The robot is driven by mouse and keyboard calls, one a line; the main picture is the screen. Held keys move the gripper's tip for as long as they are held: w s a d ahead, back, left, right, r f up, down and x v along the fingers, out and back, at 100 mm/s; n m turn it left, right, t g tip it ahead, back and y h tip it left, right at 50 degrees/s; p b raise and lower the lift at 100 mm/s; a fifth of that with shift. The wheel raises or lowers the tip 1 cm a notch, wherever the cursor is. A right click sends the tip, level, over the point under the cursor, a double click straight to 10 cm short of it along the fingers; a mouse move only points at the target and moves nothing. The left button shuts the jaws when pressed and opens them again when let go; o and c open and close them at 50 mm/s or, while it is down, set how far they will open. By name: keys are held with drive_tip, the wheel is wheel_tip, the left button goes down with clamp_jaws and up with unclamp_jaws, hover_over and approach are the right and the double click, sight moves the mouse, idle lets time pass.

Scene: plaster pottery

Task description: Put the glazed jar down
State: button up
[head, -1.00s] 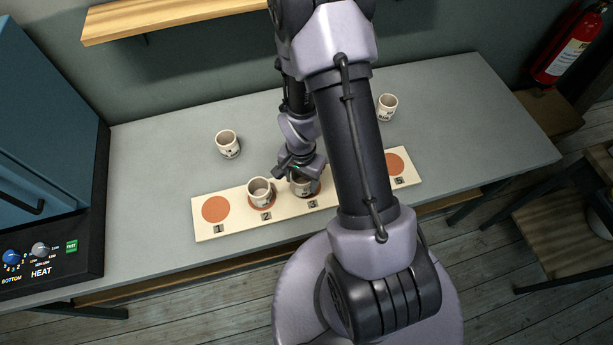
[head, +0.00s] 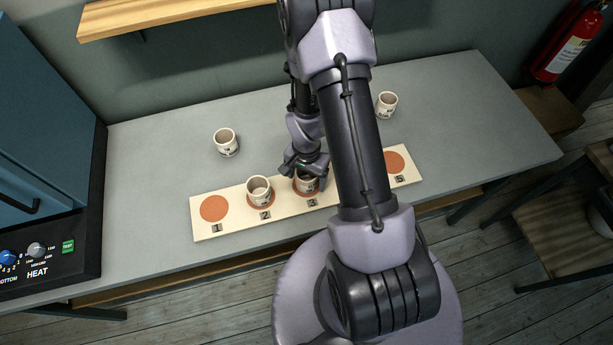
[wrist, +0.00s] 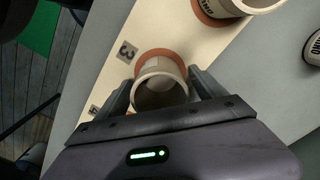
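The jar at my gripper is a pale cup-shaped jar (head: 307,184) with a dark mark on its side. It is over disc 3 of the cream board (head: 232,228) and looks upright, its base at the disc. In the wrist view the jar (wrist: 160,88) has its open mouth towards the camera, with the terracotta disc (wrist: 157,54) showing past it. My gripper (head: 306,168) is above it; in the wrist view my gripper's fingers (wrist: 161,78) lie close along both sides and appear shut on it. The contact itself is hard to see.
A similar jar (head: 259,188) stands on disc 2, just left. Disc 1 (head: 214,208) and disc 5 (head: 394,162) are bare; my arm hides position 4. Two more jars, one left (head: 227,143) and one right (head: 386,105), stand on the grey table (head: 455,120) behind the board.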

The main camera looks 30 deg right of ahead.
drive_tip(key=a+r+n+t+p, duration=0.1)
drive_tip(key=a+r+p, duration=0.15)
drive_tip(key=r, duration=1.15)
drive_tip(key=a+r+n+t+p, duration=0.1)
drive_tip(key=a+r+n+t, duration=0.15)
drive_tip(key=r, duration=1.25)
drive_tip(key=s+a+r+n+t+y, duration=0.2)
drive_tip(key=s+a+r+n, duration=0.1)
drive_tip(key=s+a+r, duration=0.6)
wheel_tip(320, 180, up, 4)
drive_tip(key=shift+s+a+f+n, duration=0.2)
drive_tip(key=shift+s+a+n, duration=0.15)
drive_tip(key=shift+s, duration=0.8)
